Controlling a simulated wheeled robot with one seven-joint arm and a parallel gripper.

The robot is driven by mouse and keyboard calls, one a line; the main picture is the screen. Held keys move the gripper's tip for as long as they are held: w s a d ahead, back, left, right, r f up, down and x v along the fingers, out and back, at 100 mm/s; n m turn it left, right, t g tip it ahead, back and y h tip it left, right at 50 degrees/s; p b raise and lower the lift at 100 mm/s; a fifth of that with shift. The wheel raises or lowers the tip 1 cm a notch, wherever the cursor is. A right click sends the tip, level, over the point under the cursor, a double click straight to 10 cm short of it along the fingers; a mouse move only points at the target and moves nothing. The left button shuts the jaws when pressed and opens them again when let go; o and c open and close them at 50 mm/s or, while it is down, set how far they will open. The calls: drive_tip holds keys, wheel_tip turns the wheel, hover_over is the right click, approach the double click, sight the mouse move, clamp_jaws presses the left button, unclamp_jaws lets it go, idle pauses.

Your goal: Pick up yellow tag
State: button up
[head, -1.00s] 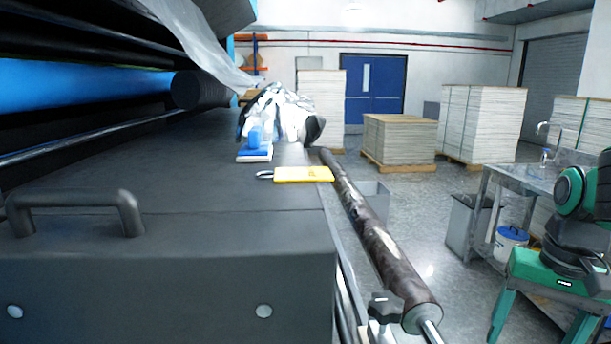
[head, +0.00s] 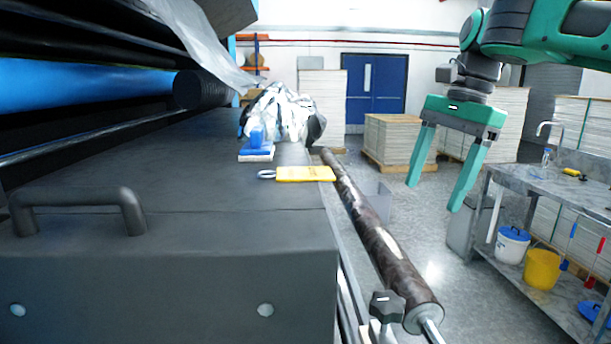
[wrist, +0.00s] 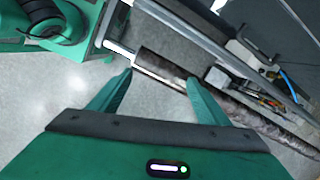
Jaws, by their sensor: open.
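The yellow tag (head: 306,174) lies flat on the dark machine top, close to its right edge, with a pale loop at its left end in the head view. My green gripper (head: 434,198) hangs to the right of the tag, over the floor side beyond the roller, well apart from it. Its two fingers are spread and empty. The wrist view also shows the open gripper (wrist: 158,82) with the floor and the roller beyond its fingers. I cannot make out the tag in the wrist view.
A dark mottled roller (head: 375,235) runs along the machine's right side. A blue and white brush (head: 257,148) and a crumpled plastic heap (head: 282,115) lie behind the tag. A metal bench (head: 540,180) stands at right. A handle (head: 78,196) rises at front left.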

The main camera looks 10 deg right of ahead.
drive_tip(key=w+a+r+m, duration=0.2)
drive_tip(key=a+r, duration=0.6)
drive_tip(key=a, duration=0.1)
drive_tip(key=m+y, duration=0.2)
approach(311, 171)
drive_tip(key=x, duration=0.7)
drive_tip(key=c, duration=1.1)
